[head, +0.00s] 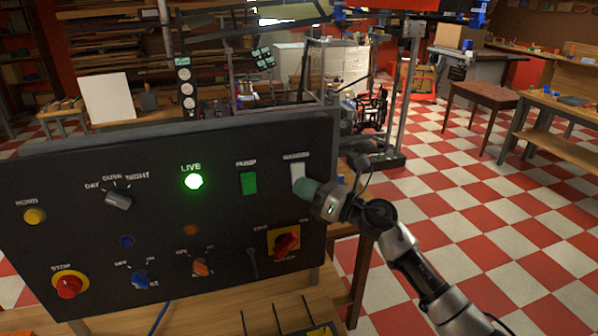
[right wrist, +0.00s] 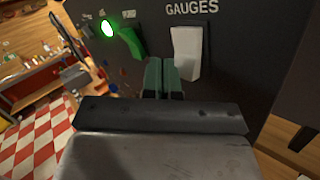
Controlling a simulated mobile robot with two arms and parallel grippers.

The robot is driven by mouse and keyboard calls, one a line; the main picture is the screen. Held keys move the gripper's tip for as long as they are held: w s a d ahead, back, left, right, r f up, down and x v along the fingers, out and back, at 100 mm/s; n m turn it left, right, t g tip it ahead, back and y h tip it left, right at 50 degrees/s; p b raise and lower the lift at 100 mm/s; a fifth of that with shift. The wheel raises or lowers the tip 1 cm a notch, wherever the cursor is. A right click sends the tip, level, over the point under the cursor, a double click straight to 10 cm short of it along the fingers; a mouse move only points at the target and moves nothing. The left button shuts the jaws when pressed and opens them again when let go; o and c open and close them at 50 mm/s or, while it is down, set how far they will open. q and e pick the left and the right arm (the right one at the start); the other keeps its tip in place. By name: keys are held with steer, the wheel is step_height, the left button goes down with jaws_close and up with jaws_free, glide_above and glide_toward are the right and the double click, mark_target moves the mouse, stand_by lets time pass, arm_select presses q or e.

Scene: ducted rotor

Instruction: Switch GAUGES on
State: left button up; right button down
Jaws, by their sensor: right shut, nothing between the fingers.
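The GAUGES switch is a white rocker (head: 297,172) at the upper right of the black control panel (head: 70,165). In the right wrist view the white rocker (right wrist: 187,52) sits below the printed word GAUGES, and its lower end appears to stand out from the panel. My right gripper (head: 303,188) is shut and empty, just below the rocker in the head view. In the right wrist view its green fingertips (right wrist: 162,75) are together, just left of the rocker's lower part. I cannot tell whether they touch it. My left gripper is not in view.
A green rocker (head: 248,183) and a lit green LIVE lamp (head: 194,181) are left of the white rocker. A red rotary switch (head: 286,243) on a yellow plate is below. A red STOP button (head: 69,287) is at lower left. Checkered floor is open at right.

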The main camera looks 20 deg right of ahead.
steer(key=shift+f, duration=0.1)
steer(key=s, duration=0.1)
steer(key=s+f, duration=0.1)
steer(key=s, duration=0.1)
steer(key=s+f, duration=0.1)
steer(key=shift+s, duration=0.25)
stand_by(0.3)
